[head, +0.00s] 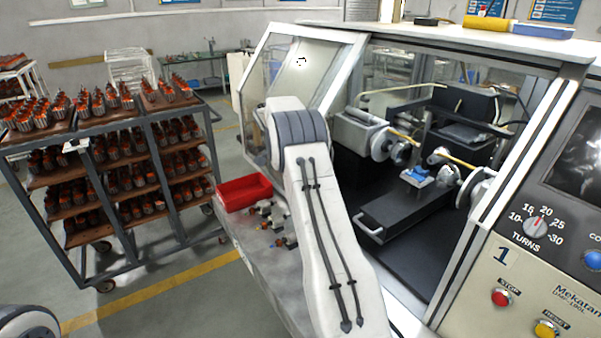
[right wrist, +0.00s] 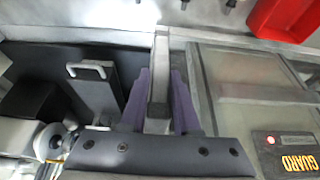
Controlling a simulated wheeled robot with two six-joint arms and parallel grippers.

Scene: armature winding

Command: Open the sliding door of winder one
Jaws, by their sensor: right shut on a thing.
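Winder one, marked "1" on its panel (head: 507,257), stands at the right in the head view. Its sliding door (head: 300,75), a clear panel in a pale frame, is at the left end of the front, and the wide opening shows the inside. My right arm reaches across the front and hides the lower door and the gripper there. In the right wrist view my right gripper (right wrist: 160,85) has its purple fingers shut on the door's upright handle bar (right wrist: 161,50). The door pane (right wrist: 237,75) lies right of it, the open interior left. My left gripper is out of view.
A dark pull-out tray with a handle (head: 372,232) and winding spindles (head: 385,146) sit inside the winder. A red bin (head: 243,192) stands on the grey ledge in front. A rack of armatures (head: 112,170) stands at the left, with floor between.

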